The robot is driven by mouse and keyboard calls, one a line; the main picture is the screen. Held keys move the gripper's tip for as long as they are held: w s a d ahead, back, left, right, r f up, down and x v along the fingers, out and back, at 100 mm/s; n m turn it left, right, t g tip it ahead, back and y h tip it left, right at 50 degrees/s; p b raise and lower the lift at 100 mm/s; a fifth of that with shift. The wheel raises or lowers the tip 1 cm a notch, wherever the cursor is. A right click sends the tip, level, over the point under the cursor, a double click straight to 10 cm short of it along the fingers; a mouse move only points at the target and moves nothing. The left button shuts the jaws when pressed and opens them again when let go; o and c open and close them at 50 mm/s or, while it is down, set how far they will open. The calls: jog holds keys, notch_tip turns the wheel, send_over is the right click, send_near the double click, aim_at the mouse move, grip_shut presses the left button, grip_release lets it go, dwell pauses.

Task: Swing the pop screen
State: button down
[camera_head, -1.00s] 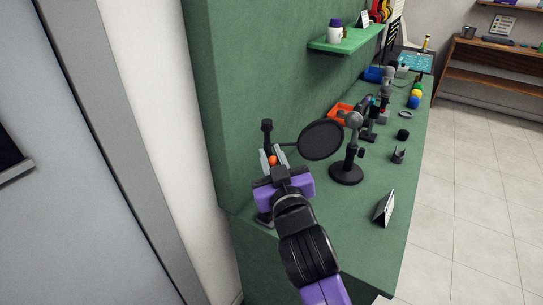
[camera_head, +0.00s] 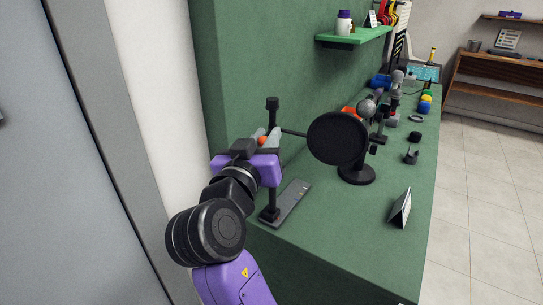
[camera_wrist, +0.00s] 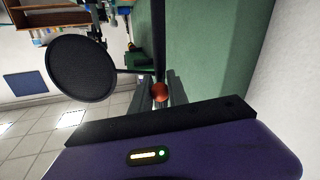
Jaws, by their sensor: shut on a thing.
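The pop screen (camera_head: 338,138) is a round black disc on a thin rod that runs left to an upright black post (camera_head: 272,104). The disc stands in front of the microphone stand and hides its upper part; the grey microphone head (camera_head: 367,108) shows above it and the round base (camera_head: 357,175) below. My gripper (camera_head: 265,139) is at the left end of the rod, shut on a small orange-red knob (camera_head: 262,141) by the post. In the wrist view the knob (camera_wrist: 160,91) sits between the fingers, and the disc (camera_wrist: 82,68) is at upper left.
A grey slab (camera_head: 292,203) lies by the post's foot. A small tented card (camera_head: 400,207) stands near the table's right edge. Microphones, a red bin and coloured balls (camera_head: 425,104) stand farther back. The green wall is close on the left, with a green shelf (camera_head: 355,37) above.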

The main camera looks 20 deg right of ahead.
jog(key=shift+w+a+m+g+h+b, duration=0.25)
jog(key=shift+m+g+h+b, duration=0.5)
jog(key=shift+g+h, duration=0.1)
jog(key=shift+w+a+m+g+h+b, duration=0.2)
jog(key=shift+m+g+h+b, duration=0.55)
jog(key=shift+g+h, duration=0.1)
jog(key=c, duration=1.3)
grip_release()
jog(key=shift+v, duration=3.85)
jog(key=shift+w+a, duration=0.1)
